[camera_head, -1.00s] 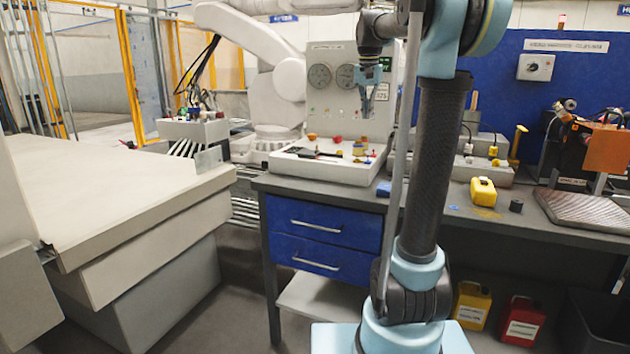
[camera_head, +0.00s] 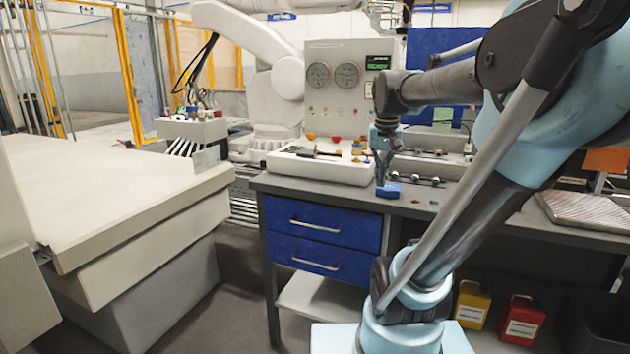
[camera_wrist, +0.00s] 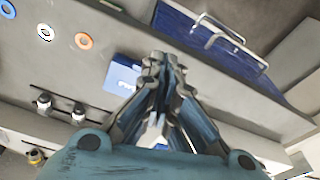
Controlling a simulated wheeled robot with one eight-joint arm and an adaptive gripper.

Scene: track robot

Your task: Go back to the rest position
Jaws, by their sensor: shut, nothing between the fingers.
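My gripper (camera_head: 381,180) is shut and empty. In the head view it points down, low over the workbench (camera_head: 300,188), just above or at a small blue block (camera_head: 389,190). I cannot tell whether the fingertips touch the block. In the wrist view the closed fingers (camera_wrist: 160,70) are in the middle, and the blue block (camera_wrist: 122,74) with white lettering lies beside their tips, partly hidden by them.
Blue drawers (camera_head: 320,222) are under the bench front. Loose rings (camera_wrist: 84,41) lie on the bench. A ribbed metal plate (camera_head: 590,212) is at the right. A pale table (camera_head: 110,190) stands left.

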